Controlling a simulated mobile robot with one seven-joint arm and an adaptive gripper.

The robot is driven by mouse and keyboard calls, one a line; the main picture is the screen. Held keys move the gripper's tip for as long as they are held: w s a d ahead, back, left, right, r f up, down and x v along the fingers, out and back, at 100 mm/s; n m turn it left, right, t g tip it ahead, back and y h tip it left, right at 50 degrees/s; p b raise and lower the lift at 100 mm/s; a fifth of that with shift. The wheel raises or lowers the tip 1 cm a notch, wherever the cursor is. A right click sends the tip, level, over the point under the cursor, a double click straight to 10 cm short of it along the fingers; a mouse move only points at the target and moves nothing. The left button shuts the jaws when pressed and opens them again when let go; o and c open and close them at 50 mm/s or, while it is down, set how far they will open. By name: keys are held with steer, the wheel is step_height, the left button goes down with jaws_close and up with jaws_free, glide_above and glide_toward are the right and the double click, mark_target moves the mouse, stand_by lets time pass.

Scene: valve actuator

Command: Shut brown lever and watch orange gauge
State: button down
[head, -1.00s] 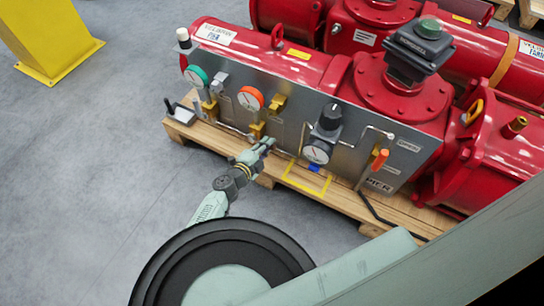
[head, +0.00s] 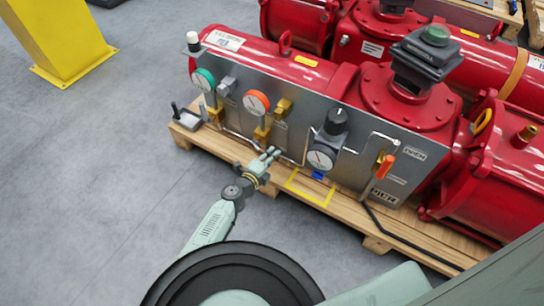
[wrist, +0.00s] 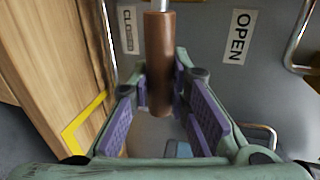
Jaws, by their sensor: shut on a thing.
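The brown lever (wrist: 159,62) is a smooth brown grip on a metal rod. In the wrist view it stands between the purple-padded fingers of my gripper (wrist: 160,88), which is shut on it. It sits between the CLOSED label (wrist: 128,30) on its left and the OPEN label (wrist: 238,36) on its right, nearer CLOSED. In the head view my gripper (head: 270,157) is at the lower edge of the grey panel, and the lever cannot be made out there. The orange gauge (head: 256,102), orange-rimmed with a white face, is above my gripper. Its needle is too small to read.
A green gauge (head: 203,80) is on the panel's left, and a black-knobbed regulator with a dial (head: 321,158) is right of my gripper. An orange handle (head: 386,166) is further right. The wooden pallet (head: 228,152) runs below the panel. Grey floor is clear at left.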

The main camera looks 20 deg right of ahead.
steer(key=shift+f, duration=0.15)
steer(key=c, duration=1.5)
jaws_free()
steer(key=v, duration=1.2)
